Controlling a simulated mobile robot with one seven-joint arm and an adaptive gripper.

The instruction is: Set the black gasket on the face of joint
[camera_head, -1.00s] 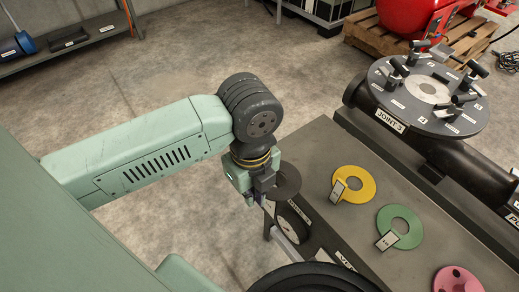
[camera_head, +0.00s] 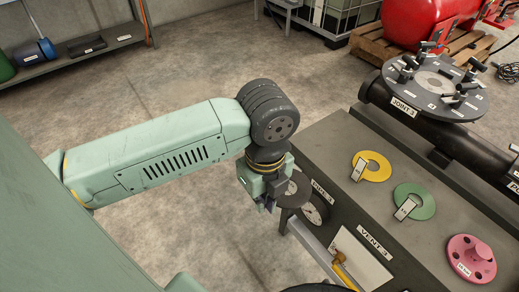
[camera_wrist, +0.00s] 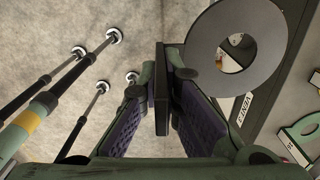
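The black gasket, a flat dark ring with a round hole, shows in the head view (camera_head: 297,187) at my gripper (camera_head: 268,200) and in the wrist view (camera_wrist: 206,38). In the wrist view, my gripper (camera_wrist: 162,110) is shut on its dark handle tab, seen nearly edge-on between the finger pads. The ring is clear of the fingers, over the bench's near edge. The joint, labelled JOINT 3 (camera_head: 403,106), stands at the upper right of the head view. Its round grey face (camera_head: 440,98) is upward, with a pale centre and several black clamps around it. My gripper is well to its left.
A yellow ring (camera_head: 377,172), a green ring (camera_head: 422,207) and a pink disc (camera_head: 470,258) lie on the grey bench (camera_head: 330,150). A gauge (camera_head: 314,211) and a yellow-handled valve (camera_head: 341,264) are on the bench's near side. Black pipe runs behind.

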